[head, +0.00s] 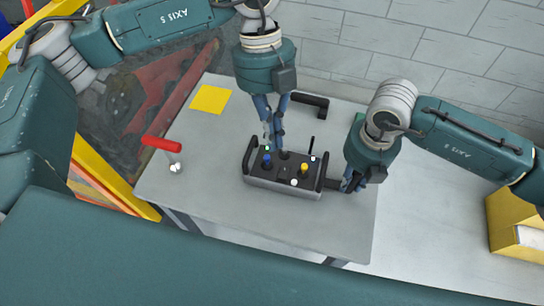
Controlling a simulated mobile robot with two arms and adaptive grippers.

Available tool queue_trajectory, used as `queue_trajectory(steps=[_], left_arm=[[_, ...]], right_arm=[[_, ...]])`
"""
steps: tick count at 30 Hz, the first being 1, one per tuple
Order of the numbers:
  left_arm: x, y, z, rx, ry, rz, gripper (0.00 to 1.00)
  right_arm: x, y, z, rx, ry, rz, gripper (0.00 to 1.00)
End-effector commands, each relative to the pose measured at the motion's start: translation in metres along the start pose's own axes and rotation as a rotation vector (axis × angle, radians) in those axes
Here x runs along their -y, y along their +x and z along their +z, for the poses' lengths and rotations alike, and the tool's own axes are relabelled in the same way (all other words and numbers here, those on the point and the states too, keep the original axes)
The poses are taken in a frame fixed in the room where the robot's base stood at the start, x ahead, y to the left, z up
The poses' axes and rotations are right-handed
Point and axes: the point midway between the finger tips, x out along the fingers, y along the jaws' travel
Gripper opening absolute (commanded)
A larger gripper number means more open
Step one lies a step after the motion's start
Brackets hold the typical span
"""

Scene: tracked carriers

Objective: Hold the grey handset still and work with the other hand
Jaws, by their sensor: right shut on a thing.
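The grey handset (281,189) is a box with a dark top and black side handles, lying on the grey table in the middle of the head view. Its top carries a blue knob (267,160), a yellow knob (304,168), small white parts and a short black antenna (312,146). My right gripper (350,184) is shut on the handset's right end; its fingertips are partly hidden. My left gripper (273,147) points down over the handset's far edge, near the blue knob. Its fingers look close together, and whether they touch a control is unclear.
A red-handled lever (163,145) stands on the table at the left. A yellow square (210,99) lies at the back left, and a black bracket (311,102) behind the handset. A yellow box (515,222) stands far right. The table's front is clear.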

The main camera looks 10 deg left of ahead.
Motion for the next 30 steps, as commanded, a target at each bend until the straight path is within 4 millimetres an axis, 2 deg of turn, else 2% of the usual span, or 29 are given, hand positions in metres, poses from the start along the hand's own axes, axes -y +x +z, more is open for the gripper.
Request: queue_trajectory(steps=[3, 7, 21, 26, 30], left_arm=[[-0.001, 0.001, -0.001, -0.019, -0.177, -0.004, 0.00], [-0.001, 0.000, -0.001, -0.028, -0.290, -0.005, 0.00], [-0.001, 0.003, -0.002, -0.032, -0.326, -0.005, 0.00], [-0.001, 0.020, -0.003, -0.034, -0.325, -0.003, 0.00], [-0.001, 0.048, -0.004, -0.034, -0.325, -0.002, 0.00]], right_arm=[[0.000, -0.001, 0.000, 0.001, 0.000, 0.001, 0.00], [0.000, -0.001, 0.000, 0.001, 0.000, 0.001, 0.00], [0.000, 0.000, 0.000, 0.001, 0.000, 0.001, 0.00], [0.000, 0.000, 0.000, 0.001, 0.000, 0.001, 0.00], [0.000, 0.000, 0.000, 0.001, 0.000, 0.001, 0.00]])
